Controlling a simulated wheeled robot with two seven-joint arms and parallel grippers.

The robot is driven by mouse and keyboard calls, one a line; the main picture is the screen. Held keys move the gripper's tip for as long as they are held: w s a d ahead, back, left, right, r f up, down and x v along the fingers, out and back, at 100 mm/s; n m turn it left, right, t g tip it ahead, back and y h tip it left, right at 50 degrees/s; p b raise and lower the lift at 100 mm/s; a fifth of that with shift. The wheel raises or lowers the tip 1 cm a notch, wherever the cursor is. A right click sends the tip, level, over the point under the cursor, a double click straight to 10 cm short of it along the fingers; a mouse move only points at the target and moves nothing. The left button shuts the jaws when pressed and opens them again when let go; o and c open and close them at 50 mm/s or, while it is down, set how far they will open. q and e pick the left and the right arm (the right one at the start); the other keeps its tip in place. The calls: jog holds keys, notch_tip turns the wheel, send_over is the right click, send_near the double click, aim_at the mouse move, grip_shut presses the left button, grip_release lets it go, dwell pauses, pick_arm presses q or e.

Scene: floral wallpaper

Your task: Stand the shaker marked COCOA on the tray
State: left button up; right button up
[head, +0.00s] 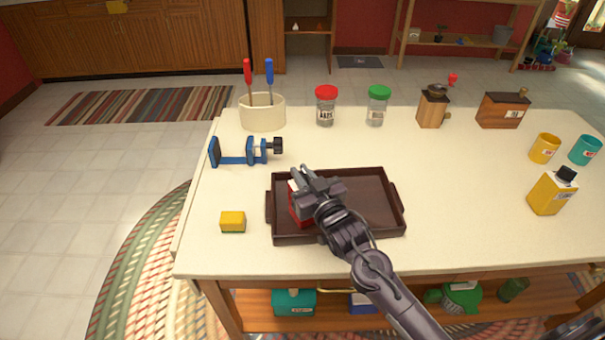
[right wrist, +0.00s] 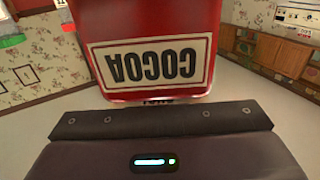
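The red COCOA shaker (head: 299,207) is at my right gripper (head: 304,184), over the left part of the dark brown tray (head: 375,228). In the right wrist view the shaker (right wrist: 155,20) fills the top middle, and its white COCOA label reads upside down in the picture. My right gripper looks shut on the shaker, though its fingertips are partly hidden. The gripper and arm cover part of the shaker and tray. I cannot tell whether the shaker's base touches the tray.
A yellow sponge (head: 232,221) and blue clamp (head: 240,153) lie left of the tray. A utensil crock (head: 262,112), red-lidded jar (head: 326,108), green-lidded jar (head: 377,108) and wooden grinders stand behind. A yellow bottle (head: 552,193) and two cups are right.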

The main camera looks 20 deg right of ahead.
jog(key=o, duration=0.4)
jog(key=shift+r, duration=0.2)
jog(key=shift+s+d+b, duration=0.15)
jog(key=shift+s+d, duration=0.15)
jog(key=shift+s, duration=1.7)
jog(key=shift+s+d+b, duration=0.15)
jog(key=shift+s+d, duration=0.2)
jog(key=shift+s, duration=1.6)
jog(key=shift+s+d+b, duration=0.15)
jog(key=shift+s+d, duration=0.15)
jog(key=shift+s, duration=1.7)
jog(key=shift+f, duration=0.1)
